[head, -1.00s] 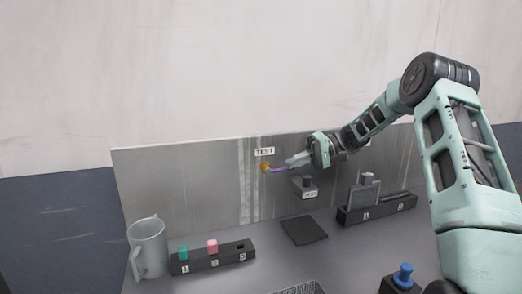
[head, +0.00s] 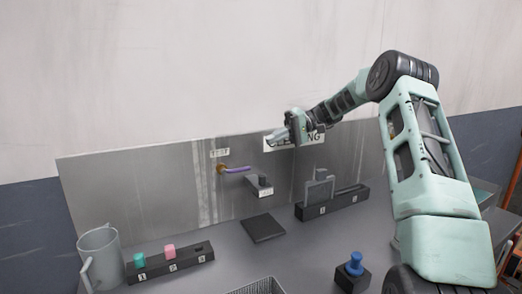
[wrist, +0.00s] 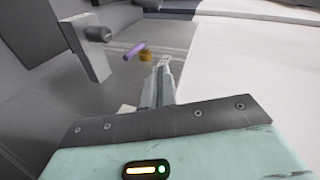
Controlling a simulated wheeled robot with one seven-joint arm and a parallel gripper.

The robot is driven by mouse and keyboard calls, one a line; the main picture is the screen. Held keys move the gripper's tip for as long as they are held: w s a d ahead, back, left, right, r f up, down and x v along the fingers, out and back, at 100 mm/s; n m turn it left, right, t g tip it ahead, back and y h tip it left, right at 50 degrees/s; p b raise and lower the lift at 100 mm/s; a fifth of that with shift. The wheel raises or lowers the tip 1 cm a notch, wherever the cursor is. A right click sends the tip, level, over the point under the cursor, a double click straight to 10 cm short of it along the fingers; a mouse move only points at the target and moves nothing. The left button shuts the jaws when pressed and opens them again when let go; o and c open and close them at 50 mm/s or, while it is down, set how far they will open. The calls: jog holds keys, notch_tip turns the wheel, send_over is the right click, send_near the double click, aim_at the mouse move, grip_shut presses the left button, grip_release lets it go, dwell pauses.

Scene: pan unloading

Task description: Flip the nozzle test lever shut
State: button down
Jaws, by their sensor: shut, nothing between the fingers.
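The test lever (head: 236,170) is a purple handle on an orange-brass pivot, fixed to the grey metal back panel under a small "TEST" label (head: 220,153). Its handle points right from the pivot, close to level. In the wrist view the purple lever (wrist: 134,51) and its brass pivot (wrist: 145,55) show just beyond the fingertips. My gripper (head: 276,138) is shut and empty, above and to the right of the lever, apart from it. Its closed fingers (wrist: 162,75) also show in the wrist view.
A dark nozzle block (head: 260,185) juts from the panel right of the lever, above a black pad (head: 263,228). A grey jug (head: 99,258) and a numbered rack (head: 170,262) stand left. A slotted holder (head: 332,203) and a blue knob (head: 355,264) stand right.

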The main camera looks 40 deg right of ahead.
jog(key=shift+v, duration=0.95)
